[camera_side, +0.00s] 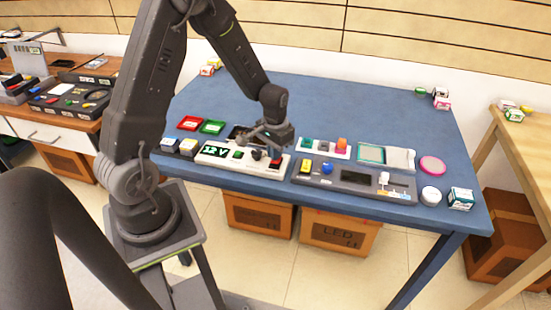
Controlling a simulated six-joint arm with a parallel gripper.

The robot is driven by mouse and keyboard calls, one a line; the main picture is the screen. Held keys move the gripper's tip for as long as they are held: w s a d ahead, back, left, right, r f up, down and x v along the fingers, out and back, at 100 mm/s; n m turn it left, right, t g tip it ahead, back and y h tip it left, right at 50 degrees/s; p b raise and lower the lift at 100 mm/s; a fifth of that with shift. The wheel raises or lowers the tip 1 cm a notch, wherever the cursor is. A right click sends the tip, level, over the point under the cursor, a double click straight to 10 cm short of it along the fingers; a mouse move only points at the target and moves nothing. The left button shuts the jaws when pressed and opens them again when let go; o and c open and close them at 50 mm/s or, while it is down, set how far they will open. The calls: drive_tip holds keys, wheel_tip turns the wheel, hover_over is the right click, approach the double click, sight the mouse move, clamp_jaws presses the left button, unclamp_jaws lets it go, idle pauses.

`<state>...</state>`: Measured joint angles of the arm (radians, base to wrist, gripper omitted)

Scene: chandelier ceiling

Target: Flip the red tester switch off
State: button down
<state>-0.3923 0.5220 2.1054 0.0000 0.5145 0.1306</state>
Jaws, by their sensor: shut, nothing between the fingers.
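A white panel (224,160) with a "12V" display lies near the front edge of the blue table. A small red switch (275,163) stands at its right end; its on or off position is too small to tell. A dark grey tester-like box (355,180) with a yellow block, a blue knob and a screen lies to the right of it.
Red (189,123) and green (212,127) trays lie left of my gripper. A white strip (324,149) with coloured blocks lies behind the grey box. A pink disc (432,165), white round container (431,195) and small box (461,198) are at right.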

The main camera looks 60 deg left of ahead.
drive_tip(key=shift+f, duration=0.9)
idle(0.3)
drive_tip(key=shift+r, duration=3.55)
drive_tip(key=s+d+r+m+t, duration=0.1)
drive_tip(key=s+d+r+t, duration=0.1)
drive_tip(key=s+d+r, duration=0.5)
drive_tip(key=s+d+r+m+t, duration=0.2)
drive_tip(key=s+d+r, duration=0.5)
drive_tip(key=r, duration=0.5)
drive_tip(key=shift+s+d+t, duration=0.2)
drive_tip(key=shift+s+t, duration=0.5)
drive_tip(key=shift+t, duration=0.1)
drive_tip(key=shift+r, duration=0.1)
